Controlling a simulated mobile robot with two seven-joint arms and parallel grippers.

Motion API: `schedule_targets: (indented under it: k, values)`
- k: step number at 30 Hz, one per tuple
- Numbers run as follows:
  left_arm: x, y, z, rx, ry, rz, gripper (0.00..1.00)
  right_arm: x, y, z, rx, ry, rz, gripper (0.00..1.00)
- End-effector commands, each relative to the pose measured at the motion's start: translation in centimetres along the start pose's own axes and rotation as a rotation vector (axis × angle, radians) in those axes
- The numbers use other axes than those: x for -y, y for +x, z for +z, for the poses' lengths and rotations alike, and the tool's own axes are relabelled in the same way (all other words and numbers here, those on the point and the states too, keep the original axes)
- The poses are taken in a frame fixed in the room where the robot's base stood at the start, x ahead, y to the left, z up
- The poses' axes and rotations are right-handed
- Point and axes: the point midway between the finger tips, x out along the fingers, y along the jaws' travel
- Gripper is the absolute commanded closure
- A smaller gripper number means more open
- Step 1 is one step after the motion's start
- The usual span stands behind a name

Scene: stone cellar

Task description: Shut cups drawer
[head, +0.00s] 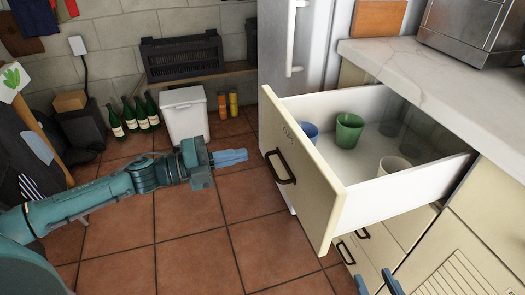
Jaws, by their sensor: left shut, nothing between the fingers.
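The cups drawer (308,185) is pulled well out from the cabinet under the counter. Its cream front has a dark handle (283,168) and small lettering near the top. Inside are a green cup (349,131), a blue cup (310,131) partly hidden by the front panel, a white cup (393,166) and clear glasses (391,121). My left gripper (244,155) is shut and empty, left of the drawer front and apart from the handle. My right gripper (377,279) shows only its blue fingers at the bottom edge, spread apart with nothing visible between them.
A pale countertop (430,80) with a metal appliance lies above the drawer. A steel fridge (300,45) stands behind it. Lower drawers (385,235) are below. A white bin (185,115) and several green bottles (140,113) stand at the back. The tiled floor between is clear.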

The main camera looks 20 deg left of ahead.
Motion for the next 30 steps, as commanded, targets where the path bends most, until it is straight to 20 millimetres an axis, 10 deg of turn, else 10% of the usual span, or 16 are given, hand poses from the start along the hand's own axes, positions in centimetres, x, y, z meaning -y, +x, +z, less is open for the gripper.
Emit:
schedule_targets:
  k: [12, 30]
  values:
    - [0.0, 6.1, 0.0, 0.001, -0.001, -0.001, 1.00, 0.1, 0.1, 0.1, -0.021, -0.005, 0.003, 0.64]
    - [0.1, 7.0, 0.0, 0.000, 0.000, -0.001, 1.00, 0.1, 0.1, -0.1, -0.020, -0.006, -0.002, 0.64]
